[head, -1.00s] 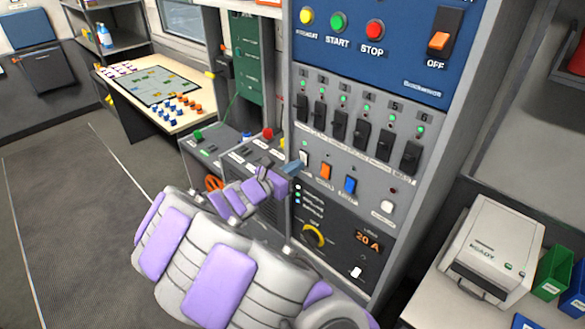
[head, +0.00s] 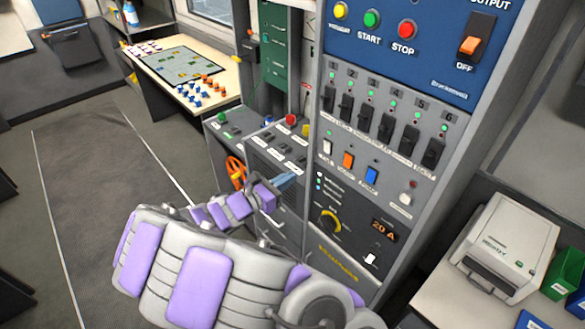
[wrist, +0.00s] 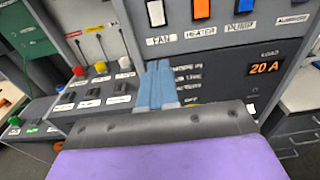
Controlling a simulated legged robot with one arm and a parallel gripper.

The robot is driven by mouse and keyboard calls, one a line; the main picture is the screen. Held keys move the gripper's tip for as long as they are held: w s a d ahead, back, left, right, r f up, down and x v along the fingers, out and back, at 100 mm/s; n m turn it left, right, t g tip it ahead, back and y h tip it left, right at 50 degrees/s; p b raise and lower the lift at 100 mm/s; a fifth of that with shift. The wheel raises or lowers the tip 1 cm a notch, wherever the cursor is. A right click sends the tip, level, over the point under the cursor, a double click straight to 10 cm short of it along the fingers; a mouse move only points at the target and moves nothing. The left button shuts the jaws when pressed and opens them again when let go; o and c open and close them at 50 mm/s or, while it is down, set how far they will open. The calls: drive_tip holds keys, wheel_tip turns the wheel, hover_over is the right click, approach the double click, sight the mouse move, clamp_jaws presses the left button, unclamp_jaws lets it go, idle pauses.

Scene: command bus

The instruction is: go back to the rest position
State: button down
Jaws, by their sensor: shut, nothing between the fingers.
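My gripper (head: 288,178) is shut and empty, in front of the lower left part of the grey control panel (head: 318,256). Its blue fingers also show in the wrist view (wrist: 157,88), pressed together, below the white FAN switch (wrist: 156,13) and left of the 20 A load display (wrist: 268,67). My purple and grey arm reaches up from the bottom of the head view, bent, and hides the panel's lower left part. I cannot tell whether the fingertips touch the panel; they look apart from it.
The orange HEATER switch (head: 348,160) and blue PUMP switch (head: 372,176) are right of my gripper. A low console with red and green knobs (head: 291,119) stands to the left. A printer (head: 508,243) sits on the right counter. The dark floor mat (head: 110,190) on the left is clear.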

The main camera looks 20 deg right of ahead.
drive_tip(key=s+d+r+m+g+y, duration=0.2)
drive_tip(key=s+m+g, duration=0.1)
drive_tip(key=s+m, duration=0.3)
drive_tip(key=s+d+r+m+g+y, duration=0.2)
drive_tip(key=s+d+m+g, duration=0.15)
drive_tip(key=s, duration=0.45)
drive_tip(key=s+d+r+m+g+y, duration=0.1)
drive_tip(key=s+r+m+g+y, duration=0.15)
drive_tip(key=s+m, duration=0.35)
drive_tip(key=s+a+m+t+y, duration=0.1)
drive_tip(key=s+a+m+y, duration=0.5)
drive_tip(key=s+a+y, duration=0.3)
drive_tip(key=s+a, duration=0.4)
drive_tip(key=s, duration=0.3)
drive_tip(key=shift+s+a+f+t+y, duration=0.2)
drive_tip(key=shift+f+t+y, duration=0.1)
drive_tip(key=shift+f+y, duration=0.1)
drive_tip(key=shift+m, duration=0.25)
